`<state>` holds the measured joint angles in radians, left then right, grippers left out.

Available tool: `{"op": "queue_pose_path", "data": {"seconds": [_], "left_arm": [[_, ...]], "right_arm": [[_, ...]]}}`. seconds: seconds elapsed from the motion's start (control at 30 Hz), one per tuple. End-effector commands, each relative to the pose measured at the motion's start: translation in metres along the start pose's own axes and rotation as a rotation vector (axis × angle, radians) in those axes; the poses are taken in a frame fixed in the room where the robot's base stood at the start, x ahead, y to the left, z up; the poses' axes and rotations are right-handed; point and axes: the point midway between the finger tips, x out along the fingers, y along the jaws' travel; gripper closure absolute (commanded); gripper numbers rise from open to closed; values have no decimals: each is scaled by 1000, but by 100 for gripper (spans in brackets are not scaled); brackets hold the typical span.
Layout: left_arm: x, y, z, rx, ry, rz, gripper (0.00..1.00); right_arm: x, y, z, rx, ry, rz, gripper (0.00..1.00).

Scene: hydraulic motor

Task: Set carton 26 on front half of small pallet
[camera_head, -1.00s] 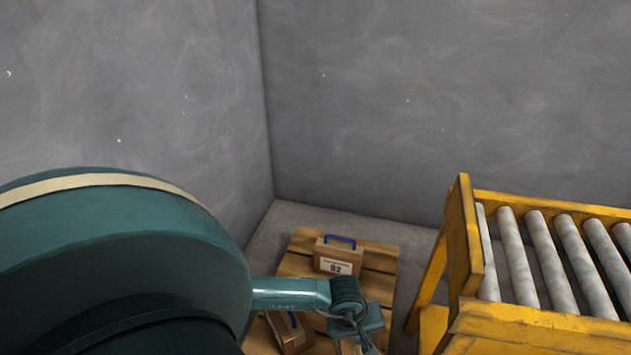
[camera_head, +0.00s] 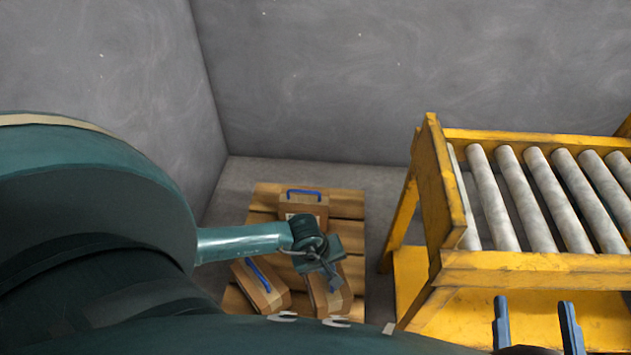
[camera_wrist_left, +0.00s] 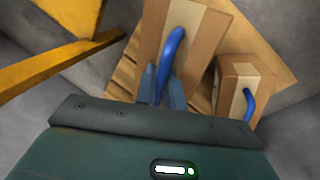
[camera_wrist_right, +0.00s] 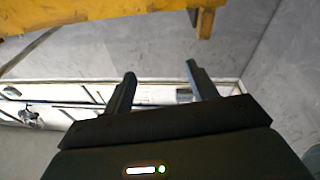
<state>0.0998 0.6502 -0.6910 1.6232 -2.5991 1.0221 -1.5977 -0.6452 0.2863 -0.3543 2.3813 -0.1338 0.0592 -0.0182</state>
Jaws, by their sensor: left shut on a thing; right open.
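The small pallet (camera_head: 350,203) lies on the floor beside the conveyor. A carton (camera_head: 327,292) is under my left gripper (camera_head: 332,277) on the front right of the pallet. In the left wrist view my left gripper (camera_wrist_left: 164,88) is shut on the blue handle of this carton (camera_wrist_left: 193,38). Its number is hidden, and I cannot tell whether it touches the boards. Another carton (camera_head: 268,284) with a blue handle stands at the front left. A third carton (camera_head: 302,207) stands at the back. My right gripper (camera_head: 536,322) is open and empty by the conveyor's lower front.
A yellow roller conveyor (camera_head: 545,262) stands right of the pallet, with a narrow floor gap between. Grey walls (camera_head: 320,80) close off the back and left. In the right wrist view a yellow beam (camera_wrist_right: 110,10) is ahead of the empty fingers.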

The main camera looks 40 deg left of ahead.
Motion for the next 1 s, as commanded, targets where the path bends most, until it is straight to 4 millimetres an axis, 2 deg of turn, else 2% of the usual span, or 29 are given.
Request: {"op": "queue_pose_path", "data": {"seconds": [0.03, 0.1, 0.37, 0.63, 0.8, 1.0], "left_arm": [[10, 0, 0, -1, 2, 8, 100], [18, -2, 0, -1, 2, 9, 100], [32, -6, 0, 0, 3, 9, 100], [62, -15, 2, -1, 3, 8, 100], [62, -14, 1, 1, 4, 10, 100], [64, -15, 1, 1, 4, 9, 100]], "right_arm": [[0, -1, 3, 8, 6, -2, 42], [0, -2, 3, 19, 12, -4, 42], [2, -2, 1, 38, 24, -7, 42], [2, -5, 5, 75, 39, -12, 42], [3, -4, -1, 86, 48, -13, 42], [2, -5, 1, 86, 47, -14, 42]]}}
